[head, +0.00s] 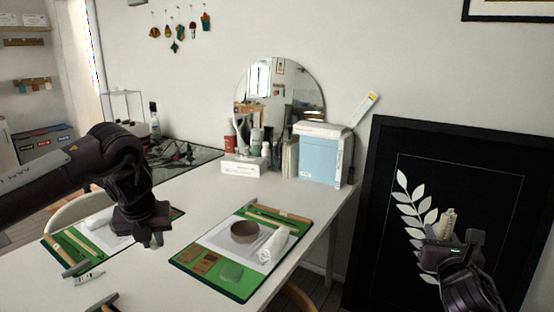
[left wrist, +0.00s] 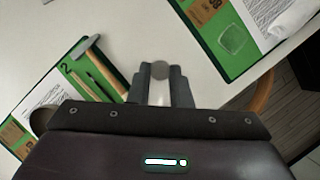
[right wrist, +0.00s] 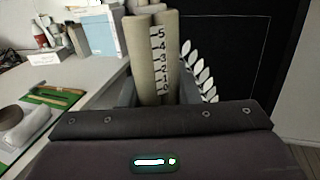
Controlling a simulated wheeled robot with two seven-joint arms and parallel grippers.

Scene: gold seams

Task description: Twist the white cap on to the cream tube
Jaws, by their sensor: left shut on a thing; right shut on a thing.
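The cream tube (head: 447,221) is held upright in my right gripper (head: 446,243), in front of the black panel. In the right wrist view the tube (right wrist: 162,52) carries dark numbers down its side, and a second cream cylindrical shape shows against its left. My left gripper (head: 151,238) points down over the white table. The cap is hidden by the fingers in the head view. Tube and cap are far apart.
A green mat (head: 237,292) with a brown bowl (head: 245,232) and a white roll (head: 274,245) lies mid-table. Another green mat (head: 57,258) with tools lies at left. The black panel (head: 385,200) stands close behind my right gripper.

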